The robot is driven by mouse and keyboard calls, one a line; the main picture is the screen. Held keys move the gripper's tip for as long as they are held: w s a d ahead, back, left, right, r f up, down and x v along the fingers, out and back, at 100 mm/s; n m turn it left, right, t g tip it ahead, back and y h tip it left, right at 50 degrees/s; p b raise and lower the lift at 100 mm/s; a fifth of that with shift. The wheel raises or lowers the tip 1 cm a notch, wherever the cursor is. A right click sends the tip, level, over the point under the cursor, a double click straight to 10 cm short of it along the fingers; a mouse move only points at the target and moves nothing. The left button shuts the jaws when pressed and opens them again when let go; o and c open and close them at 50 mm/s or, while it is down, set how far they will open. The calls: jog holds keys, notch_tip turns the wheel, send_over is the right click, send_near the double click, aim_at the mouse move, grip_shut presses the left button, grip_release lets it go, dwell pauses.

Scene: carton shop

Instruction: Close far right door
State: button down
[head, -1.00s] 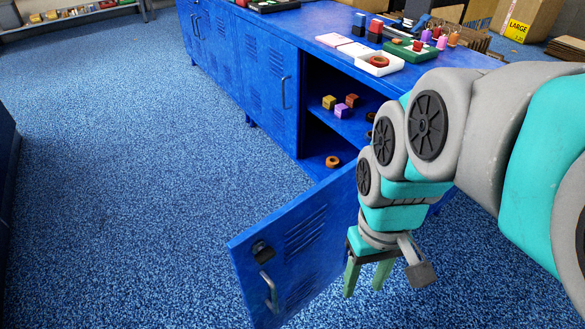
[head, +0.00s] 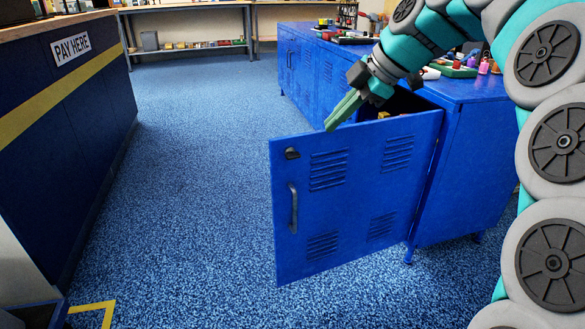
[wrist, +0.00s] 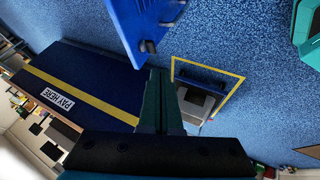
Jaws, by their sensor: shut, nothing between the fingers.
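The far right door (head: 352,190) of the blue cabinet stands wide open toward me in the head view, with slotted vents, a dark handle and a dark latch near its free edge. My gripper (head: 336,118) is shut and empty, its green fingers pointing down-left at the top edge of the door, near the latch corner. I cannot tell if it touches the door. In the wrist view the shut fingers (wrist: 156,98) show close below the door (wrist: 145,22), whose handle and latch side are seen. Most of the compartment behind the door is hidden.
The blue cabinet (head: 470,160) stands at right, with small goods on its top. A dark blue counter (head: 70,120) marked PAY HERE stands at left. Blue carpet between them is clear. Shelves (head: 190,45) line the back.

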aim_at(290, 148)
jog(key=shift+n, duration=0.3)
jog(key=x, duration=0.3)
jog(key=w+x, duration=0.1)
jog(key=x, duration=0.6)
jog(key=shift+w+a+r+b, duration=0.25)
jog(key=shift+w+a+b, duration=0.05)
jog(key=shift+a+b, duration=0.05)
jog(key=shift+w+a, duration=0.25)
jog(key=shift+w, duration=0.25)
jog(key=shift+w+a, duration=0.25)
jog(key=shift+w, duration=0.25)
